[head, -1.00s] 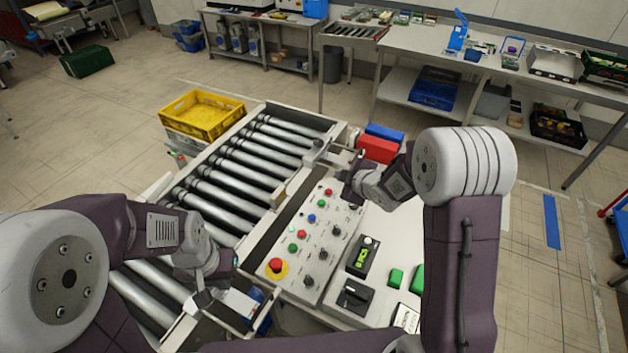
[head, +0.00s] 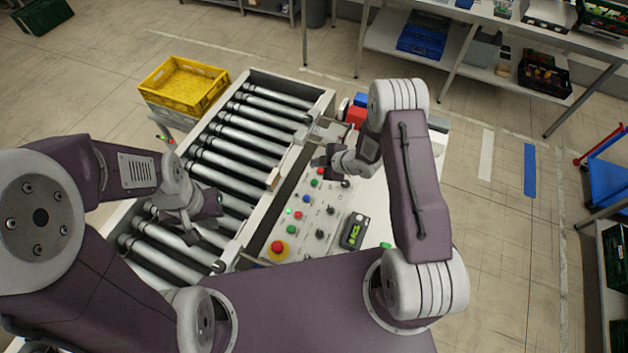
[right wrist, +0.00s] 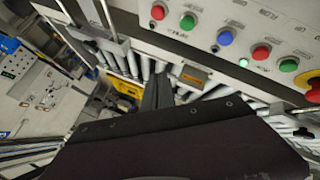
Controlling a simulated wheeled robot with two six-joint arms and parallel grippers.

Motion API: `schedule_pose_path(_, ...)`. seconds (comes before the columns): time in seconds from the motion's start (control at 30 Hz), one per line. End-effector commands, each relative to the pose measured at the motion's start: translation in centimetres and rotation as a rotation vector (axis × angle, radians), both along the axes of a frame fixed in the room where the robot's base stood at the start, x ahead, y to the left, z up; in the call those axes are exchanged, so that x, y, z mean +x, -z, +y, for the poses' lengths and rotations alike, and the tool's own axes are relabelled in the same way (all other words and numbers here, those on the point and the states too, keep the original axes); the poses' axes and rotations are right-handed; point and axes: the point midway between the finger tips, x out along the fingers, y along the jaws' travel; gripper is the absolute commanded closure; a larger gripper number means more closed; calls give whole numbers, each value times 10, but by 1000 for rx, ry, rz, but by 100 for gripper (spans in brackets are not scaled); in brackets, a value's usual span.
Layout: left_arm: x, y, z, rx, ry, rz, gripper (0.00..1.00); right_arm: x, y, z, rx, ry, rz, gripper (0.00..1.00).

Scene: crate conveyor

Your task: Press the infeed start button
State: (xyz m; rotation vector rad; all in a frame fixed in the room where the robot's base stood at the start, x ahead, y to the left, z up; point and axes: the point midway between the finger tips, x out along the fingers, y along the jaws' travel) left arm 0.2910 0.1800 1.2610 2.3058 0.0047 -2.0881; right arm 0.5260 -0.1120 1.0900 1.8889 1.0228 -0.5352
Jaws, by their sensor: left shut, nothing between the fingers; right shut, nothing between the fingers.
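The control panel (head: 330,215) stands right of the rollers. It carries a row of red, green and blue buttons, and its labels are too small to read. The upper red button (head: 320,170) and upper green button (head: 314,183) are near my right gripper (head: 322,161), which is shut and empty above the panel's far end. In the right wrist view, the shut fingers (right wrist: 158,92) are apart from the upper red (right wrist: 158,12) and green (right wrist: 187,22) buttons. The lower green button (right wrist: 288,64) is farther right. My left gripper (head: 190,236) is shut and empty over the rollers.
The roller conveyor (head: 235,150) runs along the panel's left side. A yellow crate (head: 183,84) stands at its far left. The red emergency stop (head: 278,247) is at the panel's near end. Black knobs stand beside the buttons.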

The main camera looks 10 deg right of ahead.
Motion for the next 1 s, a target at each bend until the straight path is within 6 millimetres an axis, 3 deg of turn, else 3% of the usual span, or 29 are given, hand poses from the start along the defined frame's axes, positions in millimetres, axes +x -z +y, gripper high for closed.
schedule_pose_path(0.27,0,22,0,0,0,0,100,-1,28,0,0,1,2,100)
schedule_pose_path(0.6,0,63,0,0,0,0,100,0,80,0,1,1,0,100)
schedule_pose_path(1.0,0,69,0,0,0,0,100,0,86,0,0,0,0,100)
